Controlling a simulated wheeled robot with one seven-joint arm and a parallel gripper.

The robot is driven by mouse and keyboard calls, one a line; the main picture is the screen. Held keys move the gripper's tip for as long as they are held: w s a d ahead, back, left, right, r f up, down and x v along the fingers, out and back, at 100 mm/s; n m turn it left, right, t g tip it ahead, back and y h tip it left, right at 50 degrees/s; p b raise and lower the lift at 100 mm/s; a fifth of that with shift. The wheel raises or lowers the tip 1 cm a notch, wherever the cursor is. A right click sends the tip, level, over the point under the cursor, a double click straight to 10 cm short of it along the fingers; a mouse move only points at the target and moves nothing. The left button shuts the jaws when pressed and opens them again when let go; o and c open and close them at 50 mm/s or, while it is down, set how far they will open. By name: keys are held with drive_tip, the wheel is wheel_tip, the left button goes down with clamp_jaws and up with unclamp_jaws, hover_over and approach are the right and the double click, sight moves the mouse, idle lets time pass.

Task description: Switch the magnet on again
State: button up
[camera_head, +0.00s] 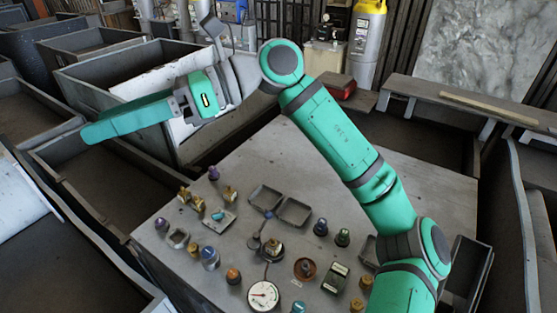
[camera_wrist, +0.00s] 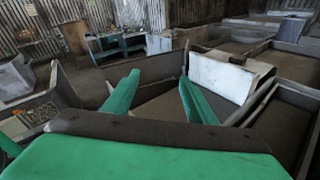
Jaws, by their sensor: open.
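A dial gauge (camera_head: 263,295) with a round white face lies near the front edge of the grey table. A dark jointed stand with a round base (camera_head: 271,247) stands just behind it and seems linked to it. This may be the magnet of the task; its switch is too small to make out. My gripper (camera_head: 95,130) is at the upper left, raised and pointing left, far from the stand. In the wrist view the gripper (camera_wrist: 157,85) shows two green fingers apart with nothing between them. The gauge and stand are not in the wrist view.
Several small knobs and fittings (camera_head: 210,257) crowd the table (camera_head: 400,180) around the stand. Two shallow trays (camera_head: 294,211) lie behind it. Large grey bins (camera_head: 95,75) stand at the left, under my gripper. The table's back part is clear.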

drive_tip(key=w+d+f+t+h, duration=0.3)
drive_tip(key=d+f+h, duration=0.1)
drive_tip(key=d+f, duration=0.65)
drive_tip(key=w+d+f+t+h, duration=0.35)
drive_tip(key=d+f, duration=0.55)
drive_tip(key=d, duration=0.3)
drive_tip(key=s+d+f+h, duration=0.3)
drive_tip(key=s+d+f, duration=0.1)
drive_tip(key=d, duration=0.6)
drive_tip(key=s+d+f+m+h, duration=0.15)
drive_tip(key=s+d+f, duration=0.25)
drive_tip(key=d, duration=0.6)
drive_tip(key=s+d+f+h, duration=0.3)
drive_tip(key=d+f, duration=0.2)
drive_tip(key=d, duration=0.5)
drive_tip(key=shift+n, duration=0.25)
wheel_tip(320, 180, down, 10)
drive_tip(key=shift+s+r, duration=0.1)
drive_tip(key=shift+s, duration=0.05)
drive_tip(key=c, duration=1.1)
